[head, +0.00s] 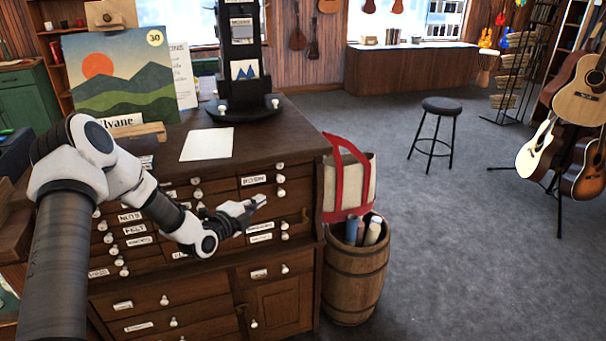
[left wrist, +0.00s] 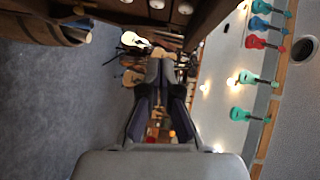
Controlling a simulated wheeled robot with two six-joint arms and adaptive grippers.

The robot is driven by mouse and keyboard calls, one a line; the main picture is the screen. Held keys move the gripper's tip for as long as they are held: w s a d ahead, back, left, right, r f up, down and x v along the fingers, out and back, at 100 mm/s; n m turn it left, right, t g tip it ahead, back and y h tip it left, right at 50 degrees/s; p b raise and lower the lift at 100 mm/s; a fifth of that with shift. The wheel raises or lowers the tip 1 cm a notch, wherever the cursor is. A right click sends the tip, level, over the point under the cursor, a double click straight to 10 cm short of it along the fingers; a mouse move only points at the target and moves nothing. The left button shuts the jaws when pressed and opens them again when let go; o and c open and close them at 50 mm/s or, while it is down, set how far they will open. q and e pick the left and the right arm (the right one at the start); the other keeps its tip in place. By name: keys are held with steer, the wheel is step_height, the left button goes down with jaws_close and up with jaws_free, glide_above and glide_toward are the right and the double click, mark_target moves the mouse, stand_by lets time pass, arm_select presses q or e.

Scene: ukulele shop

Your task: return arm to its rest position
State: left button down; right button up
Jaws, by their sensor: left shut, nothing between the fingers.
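My left arm comes in from the left in the head view, bent at the elbow in front of the dark wooden drawer cabinet (head: 209,284). Its left gripper (head: 262,200) points right, close before the small labelled drawers. The gripper is shut and empty. In the left wrist view the left gripper (left wrist: 160,65) shows its fingers together, pointing away into the room, with the cabinet's underside and knobs at the top. My right gripper is in neither view.
A barrel (head: 352,283) with rolled items and a red-and-cream tote bag (head: 356,180) stand right of the cabinet. A black stool (head: 441,107) and guitars on stands (head: 581,95) are farther right. A picture (head: 119,75) and a black display stand (head: 243,75) top the cabinet. The grey floor between is clear.

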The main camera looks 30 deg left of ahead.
arm_select(q)
steer(key=s+d+f+g+h, duration=0.1)
steer(key=s+d+f+g, duration=0.3)
steer(key=s+d+f, duration=0.5)
steer(key=s+d+f+g+h, duration=0.2)
steer(key=s+d+f+g, duration=0.25)
steer(key=d+f, duration=0.75)
steer(key=s+f+n+g+y, duration=0.1)
steer(key=s+n+g, duration=0.3)
steer(key=s+n, duration=0.4)
steer(key=s+d+f+n+g+y, duration=0.1)
steer(key=s+n+g, duration=0.3)
steer(key=s+n, duration=0.5)
steer(key=s+f+y, duration=0.1)
steer(key=s, duration=0.5)
steer(key=shift+s+f+y, duration=0.15)
steer(key=shift+f+y, duration=0.15)
steer(key=shift+f, duration=0.1)
steer(key=shift+d, duration=0.15)
